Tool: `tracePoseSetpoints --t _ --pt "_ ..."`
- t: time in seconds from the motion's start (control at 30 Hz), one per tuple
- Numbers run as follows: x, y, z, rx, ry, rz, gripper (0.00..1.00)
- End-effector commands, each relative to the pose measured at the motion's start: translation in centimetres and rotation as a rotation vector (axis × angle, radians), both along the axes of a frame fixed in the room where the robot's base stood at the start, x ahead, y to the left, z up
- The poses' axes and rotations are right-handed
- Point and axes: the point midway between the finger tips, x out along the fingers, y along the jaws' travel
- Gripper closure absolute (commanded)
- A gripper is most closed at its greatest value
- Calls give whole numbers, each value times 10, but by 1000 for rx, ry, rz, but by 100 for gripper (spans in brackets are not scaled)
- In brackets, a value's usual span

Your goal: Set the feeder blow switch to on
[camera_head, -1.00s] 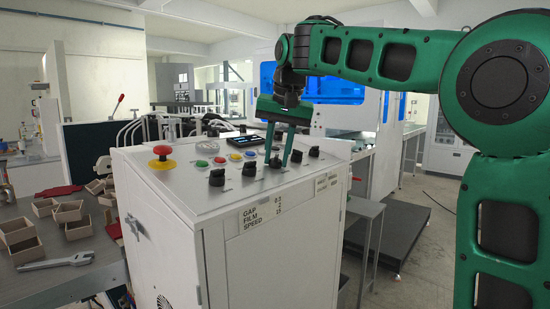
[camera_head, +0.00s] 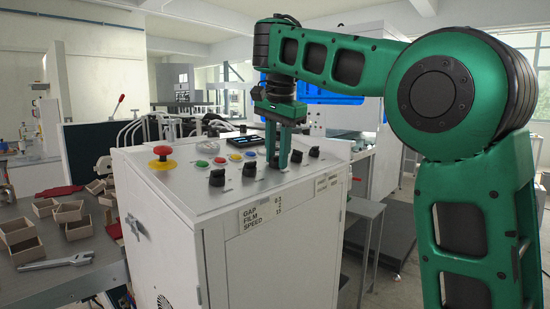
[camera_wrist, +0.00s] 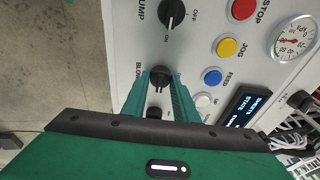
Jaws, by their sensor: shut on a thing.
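The feeder blow switch is a black rotary knob (camera_wrist: 159,77) on the top panel of a white cabinet (camera_head: 270,250). The word "BLOW" is printed beside it, partly hidden. My gripper (camera_wrist: 160,76) is shut on this knob, with one green finger on each side. In the head view my gripper (camera_head: 276,161) points down at the panel among the row of knobs. The fingers mostly hide the knob there.
A neighbouring "PUMP" knob (camera_wrist: 171,14) with off and on marks sits close by. Several coloured buttons, a gauge (camera_wrist: 294,40) and a small display (camera_wrist: 247,107) are on the panel. A red emergency stop (camera_head: 161,151) stands at the left. Other black knobs flank my gripper.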

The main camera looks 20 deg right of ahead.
Motion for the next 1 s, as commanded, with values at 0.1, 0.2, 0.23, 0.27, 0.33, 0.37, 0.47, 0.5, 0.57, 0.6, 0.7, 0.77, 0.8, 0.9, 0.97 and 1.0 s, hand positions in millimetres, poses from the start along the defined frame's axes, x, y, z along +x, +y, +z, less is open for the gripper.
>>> tracePoseSetpoints --t 0.1,0.2,0.23,0.27,0.33,0.37,0.47,0.5,0.57,0.6,0.7,0.77,0.8,0.9,0.97,1.0 --pt "1 1 2 2 -5 -9 96" --pt "1 0 2 2 -5 -13 96" --pt "1 0 2 2 -5 -13 96" --pt "1 0 2 2 -5 -13 96" --pt "1 0 2 2 -5 -12 96" --pt "1 0 2 2 -5 -12 96" --pt "1 0 2 2 -5 -12 96" --pt "1 0 2 2 -5 -12 67" --pt "1 0 1 2 -4 -12 57" --pt "1 0 1 2 -3 -12 57" --pt "1 0 1 2 -2 -12 57" --pt "1 0 1 2 -2 -13 57" --pt "1 0 1 3 -1 -13 57" --pt "1 0 1 2 0 -13 57" --pt "0 0 2 2 0 -13 57" --pt "0 0 3 2 0 -12 57"
